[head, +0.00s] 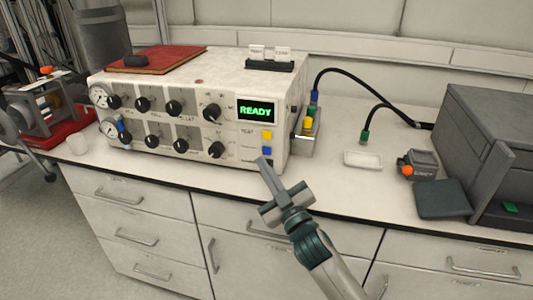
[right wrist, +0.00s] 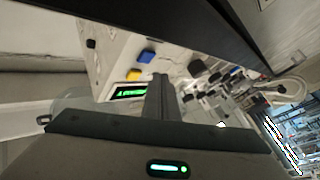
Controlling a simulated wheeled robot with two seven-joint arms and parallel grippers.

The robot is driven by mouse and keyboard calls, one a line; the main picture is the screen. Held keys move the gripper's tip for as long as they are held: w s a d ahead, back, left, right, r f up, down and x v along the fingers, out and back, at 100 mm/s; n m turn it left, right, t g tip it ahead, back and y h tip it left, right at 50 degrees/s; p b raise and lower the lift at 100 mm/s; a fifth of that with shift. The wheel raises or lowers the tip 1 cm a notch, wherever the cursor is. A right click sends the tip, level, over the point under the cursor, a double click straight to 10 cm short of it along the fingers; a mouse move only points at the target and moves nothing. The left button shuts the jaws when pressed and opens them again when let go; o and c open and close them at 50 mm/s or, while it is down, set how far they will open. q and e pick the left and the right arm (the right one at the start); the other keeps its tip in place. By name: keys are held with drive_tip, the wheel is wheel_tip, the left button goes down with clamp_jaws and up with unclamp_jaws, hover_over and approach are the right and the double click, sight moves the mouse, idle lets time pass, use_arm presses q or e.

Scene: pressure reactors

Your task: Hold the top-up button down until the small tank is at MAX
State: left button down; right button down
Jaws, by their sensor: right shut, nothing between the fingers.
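The white control unit (head: 225,90) stands on the bench, with a green READY display (head: 257,111) on its front. Below the display are a yellow button (head: 267,135) and a blue button (head: 266,150). The right wrist view also shows the blue button (right wrist: 147,56) and yellow button (right wrist: 133,75). I cannot read which is the top-up button. My right gripper (head: 262,161) is shut and empty, its tips just below the blue button in the picture; I cannot tell if they touch the panel. No small tank or MAX mark is clearly readable. My left gripper is out of view.
A red book (head: 155,60) lies on top of the unit. Coloured connectors and black hoses are at its right side. A white dish (head: 362,159), an orange-knobbed device (head: 418,165) and a grey box (head: 480,140) stand farther right. Drawers lie below the bench edge.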

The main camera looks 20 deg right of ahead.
sight(267, 151)
drive_tip(key=shift+w+d, duration=0.45)
drive_tip(key=shift+w, duration=0.2)
idle(0.3)
drive_tip(key=shift+w+r, duration=0.1)
idle(1.3)
drive_tip(key=shift+w+d, duration=0.1)
drive_tip(key=shift+d, duration=0.05)
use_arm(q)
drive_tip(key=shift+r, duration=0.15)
use_arm(e)
drive_tip(key=shift+r, duration=0.1)
